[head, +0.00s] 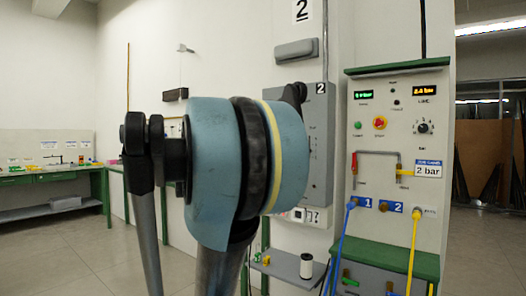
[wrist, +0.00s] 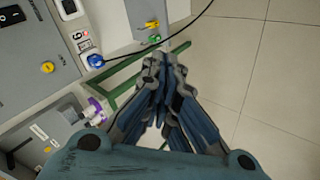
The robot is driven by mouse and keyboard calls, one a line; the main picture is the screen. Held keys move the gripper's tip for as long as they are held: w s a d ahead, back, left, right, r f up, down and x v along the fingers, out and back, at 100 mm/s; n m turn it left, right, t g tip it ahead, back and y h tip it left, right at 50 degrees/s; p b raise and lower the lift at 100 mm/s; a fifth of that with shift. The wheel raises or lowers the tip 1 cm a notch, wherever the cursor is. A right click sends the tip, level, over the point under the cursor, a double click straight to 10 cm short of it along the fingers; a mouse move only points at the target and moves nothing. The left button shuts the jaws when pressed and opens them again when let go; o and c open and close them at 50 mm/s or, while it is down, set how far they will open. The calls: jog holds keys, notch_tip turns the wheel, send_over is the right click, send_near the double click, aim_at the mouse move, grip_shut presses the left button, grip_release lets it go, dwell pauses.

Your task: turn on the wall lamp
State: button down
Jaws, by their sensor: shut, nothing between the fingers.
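A long grey fixture (head: 297,49) on the wall below the "2" sign may be the wall lamp; it looks unlit, and I cannot tell for sure that it is the lamp. In the wrist view, a white plate with a dark rocker switch (wrist: 68,8) is at the top left. A larger black switch (wrist: 12,15) is beside it at the corner. I cannot tell which switch belongs to the lamp. My gripper (wrist: 160,62) is shut and empty, its fingertips to the right of and below these switches, apart from them. The gripper is not seen in the head view.
A control panel (head: 400,140) with knobs, displays and hoses stands at the right. A grey cabinet (head: 318,120) is behind my arm. A green rail (wrist: 125,82) and a black cable (wrist: 150,47) lie near my fingertips. Open tiled floor (wrist: 270,80) is at the right.

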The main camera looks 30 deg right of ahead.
jog(key=w+d+r+n+t+h, duration=0.1)
jog(key=w+d+r+h, duration=0.3)
jog(key=w+d+r, duration=0.6)
jog(key=w+d+r+n+t+h, duration=0.1)
jog(key=w+d+r+h, duration=0.3)
jog(key=w+d+r, duration=0.6)
notch_tip(320, 180, up, 5)
jog(key=shift+w+d+r+n, duration=0.2)
jog(key=shift+w+d+n, duration=0.2)
jog(key=shift+n, duration=0.5)
jog(key=x, duration=1.4)
jog(key=shift+d, duration=0.1)
jog(key=shift+w+d, duration=0.1)
jog(key=shift+d, duration=0.15)
jog(key=s+a+f, duration=0.2)
jog(key=s+a, duration=0.3)
jog(key=a, duration=0.8)
jog(key=shift+s, duration=0.1)
